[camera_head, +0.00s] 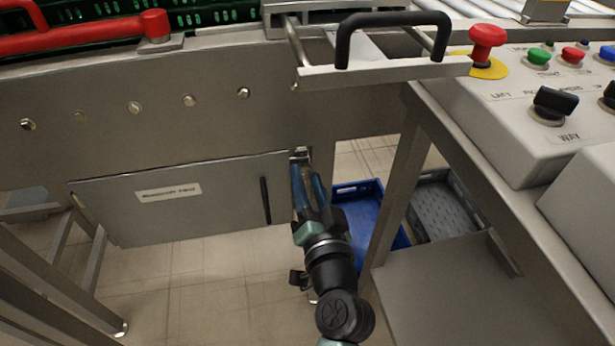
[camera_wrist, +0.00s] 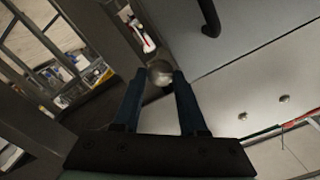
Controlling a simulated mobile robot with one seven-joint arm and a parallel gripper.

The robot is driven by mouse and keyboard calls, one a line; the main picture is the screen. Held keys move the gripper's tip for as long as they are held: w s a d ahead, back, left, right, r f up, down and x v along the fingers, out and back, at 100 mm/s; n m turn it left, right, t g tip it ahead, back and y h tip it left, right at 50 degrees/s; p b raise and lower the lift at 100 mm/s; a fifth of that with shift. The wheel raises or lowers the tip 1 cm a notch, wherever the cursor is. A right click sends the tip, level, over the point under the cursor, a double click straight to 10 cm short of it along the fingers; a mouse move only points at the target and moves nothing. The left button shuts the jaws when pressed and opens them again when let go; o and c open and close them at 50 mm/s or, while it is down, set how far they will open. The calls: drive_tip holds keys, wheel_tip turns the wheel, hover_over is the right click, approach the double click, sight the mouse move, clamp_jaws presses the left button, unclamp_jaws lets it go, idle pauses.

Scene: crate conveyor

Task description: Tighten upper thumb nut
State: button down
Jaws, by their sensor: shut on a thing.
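My gripper (camera_head: 305,171) has blue fingers and points up at the right end of a grey hinged panel (camera_head: 225,215) on the conveyor's side. In the wrist view my gripper (camera_wrist: 158,78) is shut on a round metal thumb nut (camera_wrist: 160,70), whose rounded face shows between the fingertips. In the head view a small metal fitting (camera_head: 300,155) sits at the panel's upper right corner, just beyond the fingertips, and they partly hide it. I cannot see the nut's thread or how tight it is.
A black handle (camera_head: 265,200) stands upright on the panel, just left of my fingers. A metal shelf with a black grip (camera_head: 395,20) juts out above. A control box with a red stop button (camera_head: 487,35) is at right. Blue (camera_head: 360,195) and grey (camera_head: 445,205) crates are below.

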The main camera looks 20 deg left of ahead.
drive_tip(key=m+p, duration=0.2)
drive_tip(key=m, duration=0.4)
drive_tip(key=shift+m, duration=0.3)
drive_tip(key=m+p, duration=0.2)
drive_tip(key=m, duration=0.4)
drive_tip(key=shift+f+p, duration=0.1)
drive_tip(key=shift+p, duration=0.25)
drive_tip(key=shift+c, duration=2.2)
unclamp_jaws()
drive_tip(key=v, duration=1.3)
